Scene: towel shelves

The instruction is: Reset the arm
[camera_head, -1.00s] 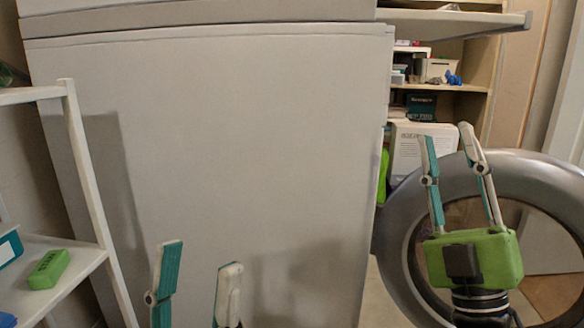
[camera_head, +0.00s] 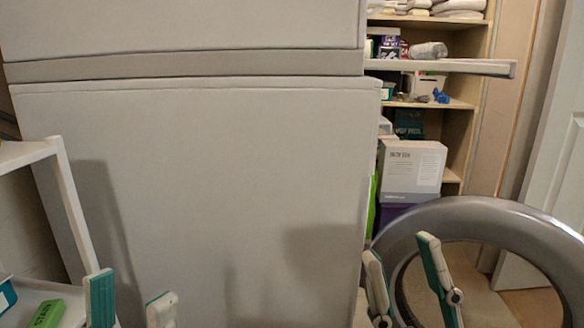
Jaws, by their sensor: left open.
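My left gripper (camera_head: 131,288) shows at the bottom left, with only its two teal and white fingers in view. They stand apart with nothing between them, in front of the large grey panel. My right gripper (camera_head: 400,250) shows at the bottom right, its two fingers pointing up and apart, so it is open and empty. It overlaps the left part of a large grey ring (camera_head: 500,215) in the picture. The lower parts of both grippers and both arms are out of view.
A large grey panel (camera_head: 210,180) fills the middle. A white shelf rack (camera_head: 72,200) at the left bears a green block (camera_head: 48,314). Behind, at right, a wooden shelf (camera_head: 450,104) holds boxes, including a white box (camera_head: 412,168). A white door (camera_head: 555,180) stands at far right.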

